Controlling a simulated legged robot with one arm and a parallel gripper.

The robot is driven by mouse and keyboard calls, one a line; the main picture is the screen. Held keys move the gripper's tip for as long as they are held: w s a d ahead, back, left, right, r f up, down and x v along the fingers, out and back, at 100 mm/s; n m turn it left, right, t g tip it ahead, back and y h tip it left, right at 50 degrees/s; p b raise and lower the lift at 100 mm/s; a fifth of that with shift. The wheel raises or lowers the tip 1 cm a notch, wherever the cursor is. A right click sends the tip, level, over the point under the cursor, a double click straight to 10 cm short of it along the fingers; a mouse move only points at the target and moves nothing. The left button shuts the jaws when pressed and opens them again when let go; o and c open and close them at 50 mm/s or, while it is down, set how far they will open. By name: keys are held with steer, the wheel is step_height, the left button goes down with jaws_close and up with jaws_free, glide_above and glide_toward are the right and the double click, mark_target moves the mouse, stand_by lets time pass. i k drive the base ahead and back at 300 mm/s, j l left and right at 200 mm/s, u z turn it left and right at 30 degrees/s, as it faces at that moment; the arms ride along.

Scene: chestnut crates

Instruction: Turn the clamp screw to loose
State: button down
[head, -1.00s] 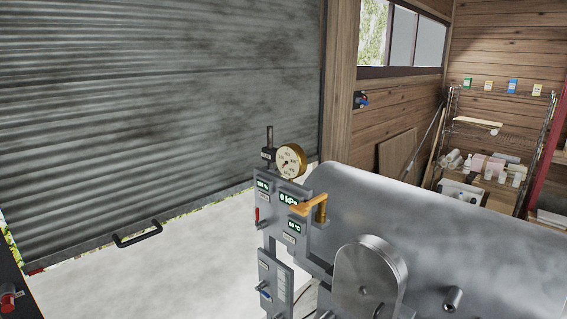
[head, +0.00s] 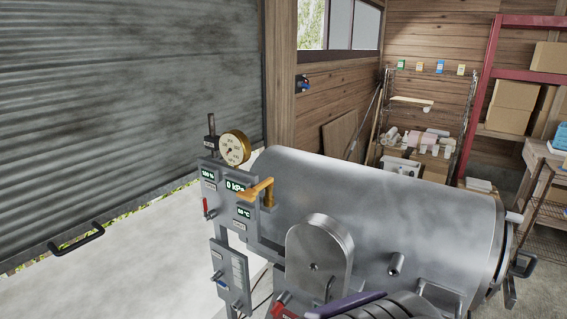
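A large grey metal cylinder vessel (head: 390,205) lies on its side in the middle of the head view. At its right end is a flange ring (head: 503,250) with a dark looped handle (head: 523,265) beside it. I cannot tell which part is the clamp screw, nor whether it is tight or loose. A round-topped metal housing (head: 320,252) stands at the vessel's front. My gripper is not clearly seen. A purple piece (head: 345,304) and dark ridged parts show at the bottom edge, cut off by the frame.
A roller shutter (head: 120,100) fills the left. A wire shelf (head: 428,120) and red rack (head: 490,75) stand behind. Pale floor (head: 130,255) is clear at left.

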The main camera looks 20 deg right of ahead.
mark_target(520, 265)
steer(key=k+l+z, duration=0.15)
steer(key=l, duration=0.35)
steer(key=k+l+z, duration=0.15)
steer(key=l, duration=0.4)
steer(key=k+l+z, duration=0.2)
steer(key=l, duration=0.35)
steer(key=k+l+z, duration=0.15)
steer(key=l, duration=0.4)
steer(key=l+z, duration=0.15)
steer(key=l, duration=0.45)
steer(key=l+u, duration=0.25)
steer(key=l, duration=0.4)
steer(key=l+u, duration=0.25)
steer(key=l, duration=0.35)
steer(key=k, duration=0.05)
